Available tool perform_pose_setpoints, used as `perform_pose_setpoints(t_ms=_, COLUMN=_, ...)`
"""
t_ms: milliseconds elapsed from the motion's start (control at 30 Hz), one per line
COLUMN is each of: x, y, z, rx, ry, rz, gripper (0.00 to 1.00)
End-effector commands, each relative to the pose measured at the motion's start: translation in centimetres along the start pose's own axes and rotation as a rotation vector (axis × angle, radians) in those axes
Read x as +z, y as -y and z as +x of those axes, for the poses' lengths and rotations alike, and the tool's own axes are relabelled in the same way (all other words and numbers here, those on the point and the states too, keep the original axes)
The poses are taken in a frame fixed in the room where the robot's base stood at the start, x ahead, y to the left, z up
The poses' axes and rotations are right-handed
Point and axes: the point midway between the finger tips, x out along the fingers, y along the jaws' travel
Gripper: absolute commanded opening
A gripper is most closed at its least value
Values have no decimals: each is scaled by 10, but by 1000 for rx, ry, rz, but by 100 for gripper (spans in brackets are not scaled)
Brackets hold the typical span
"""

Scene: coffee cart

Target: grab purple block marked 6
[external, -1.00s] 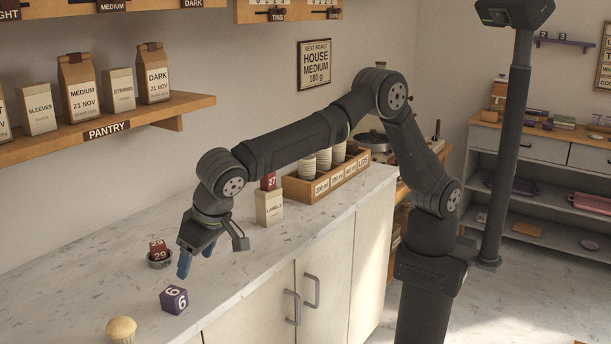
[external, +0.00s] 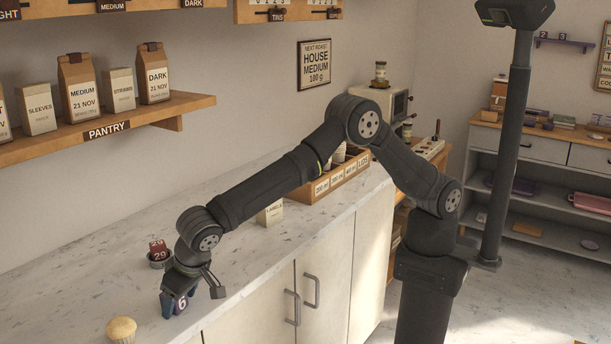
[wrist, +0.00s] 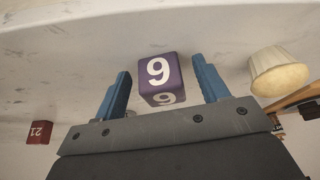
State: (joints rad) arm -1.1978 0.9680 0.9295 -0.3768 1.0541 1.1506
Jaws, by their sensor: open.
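The purple block marked 6 (external: 181,305) sits on the marble counter. In the external view it is partly hidden by my gripper (external: 174,306), which is lowered over it. In the wrist view the purple block (wrist: 159,78) lies between the two blue fingers of my gripper (wrist: 162,88), its number appearing upside down like a 9. The fingers are open, one on each side, with a visible gap to the block on both sides.
A wooden box of cups (external: 322,186) stands farther along the counter.

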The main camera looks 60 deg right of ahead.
Motion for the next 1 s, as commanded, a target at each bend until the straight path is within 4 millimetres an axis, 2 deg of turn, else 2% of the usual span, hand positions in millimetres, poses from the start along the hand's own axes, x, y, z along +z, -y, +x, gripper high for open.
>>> perform_pose_setpoints(t_ms=200, x=0, y=0, z=2, rx=-1, ry=-1, rz=0, gripper=67)
perform_pose_setpoints(t_ms=267, x=0, y=0, z=2, rx=-1, ry=-1, rz=0, gripper=57)
perform_pose_setpoints(t_ms=467, x=0, y=0, z=2, rx=-1, ry=-1, rz=0, gripper=19)
perform_pose_setpoints(t_ms=767, x=-1, y=0, z=0, rx=-2, ry=-1, rz=1, gripper=19)
perform_pose_setpoints(t_ms=1000, x=-10, y=1, z=-19, rx=-3, ry=-2, rz=3, gripper=19)
